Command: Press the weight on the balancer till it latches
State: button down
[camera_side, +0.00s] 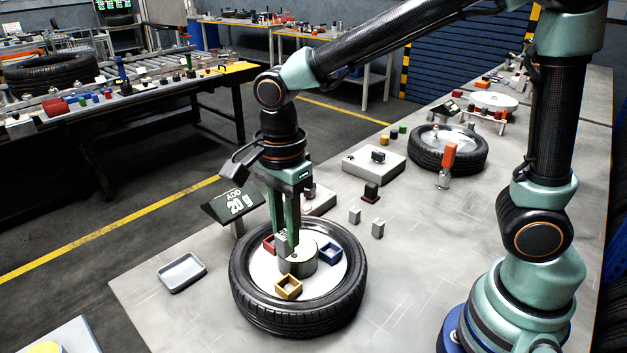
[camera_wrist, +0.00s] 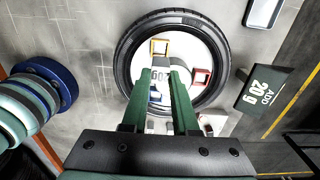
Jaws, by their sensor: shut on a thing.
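The balancer carries a black tyre (camera_side: 250,298) lying flat, with a white disc (camera_side: 322,283) inside it. A grey hub cylinder (camera_side: 303,264) stands at the disc's middle. Red (camera_side: 268,243), blue (camera_side: 330,253) and yellow (camera_side: 288,287) square holders sit around the hub. My gripper (camera_side: 287,245) points down over the disc, close to the hub. It is shut on a small grey weight (camera_side: 281,237); its numbered face shows between the fingers in the wrist view (camera_wrist: 157,76). Whether the weight touches the hub or a holder cannot be told.
A sign (camera_side: 235,203) reading "ADD 20 g" stands behind the tyre. A grey tray (camera_side: 182,272) lies to the left. Two loose grey blocks (camera_side: 377,229) stand to the right. A second tyre (camera_side: 449,150) and a red-handled tool (camera_side: 447,165) are farther back.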

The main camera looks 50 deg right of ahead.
aim_at(288, 255)
jog(key=shift+f, duration=0.3)
jog(key=shift+f, duration=2.85)
jog(key=shift+f, duration=1.25)
jog(key=c, duration=1.3)
grip_release()
jog(key=shift+c, duration=0.2)
grip_shut()
